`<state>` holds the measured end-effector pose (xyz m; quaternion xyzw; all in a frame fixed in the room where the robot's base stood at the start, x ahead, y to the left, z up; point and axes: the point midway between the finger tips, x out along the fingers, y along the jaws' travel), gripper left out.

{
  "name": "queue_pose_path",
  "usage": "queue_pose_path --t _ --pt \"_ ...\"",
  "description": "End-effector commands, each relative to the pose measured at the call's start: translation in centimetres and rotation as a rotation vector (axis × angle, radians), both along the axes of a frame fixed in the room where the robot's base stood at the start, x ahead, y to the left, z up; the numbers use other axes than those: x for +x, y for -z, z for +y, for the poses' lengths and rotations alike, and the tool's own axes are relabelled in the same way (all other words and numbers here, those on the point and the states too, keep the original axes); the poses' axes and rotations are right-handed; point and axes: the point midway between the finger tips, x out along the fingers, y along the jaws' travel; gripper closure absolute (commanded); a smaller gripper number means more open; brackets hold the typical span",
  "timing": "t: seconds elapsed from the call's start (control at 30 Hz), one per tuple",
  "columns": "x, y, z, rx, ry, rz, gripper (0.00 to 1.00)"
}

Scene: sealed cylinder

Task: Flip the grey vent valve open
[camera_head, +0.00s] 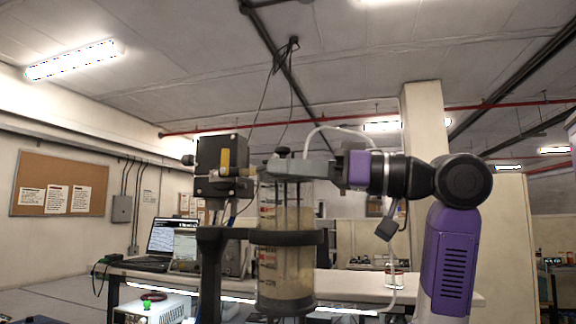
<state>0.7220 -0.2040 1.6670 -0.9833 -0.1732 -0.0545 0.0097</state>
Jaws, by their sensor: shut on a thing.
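A clear sealed cylinder (286,268) with pale tan contents stands upright in a dark ring holder. My gripper (283,168) reaches in from the right at the cylinder's top, level, with its grey fingers over the lid. It is shut on a small part there, which appears to be the grey vent valve. The fingers hide most of that part, so I cannot tell the valve's angle. A black knob (283,152) shows just above the fingers.
A black box (221,165) with a yellow part and a tan fitting stands close left of the cylinder top. A pale hose (340,130) arches above my gripper.

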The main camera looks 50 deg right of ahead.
Motion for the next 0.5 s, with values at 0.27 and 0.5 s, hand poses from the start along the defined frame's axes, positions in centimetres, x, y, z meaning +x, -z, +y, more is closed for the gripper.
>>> queue_pose_path --t 0.27,0.5 --pt "-0.01 -0.07 0.00 0.001 0.000 -0.002 0.80" --pt "-0.68 0.15 -0.30 0.001 0.002 -0.003 0.80"
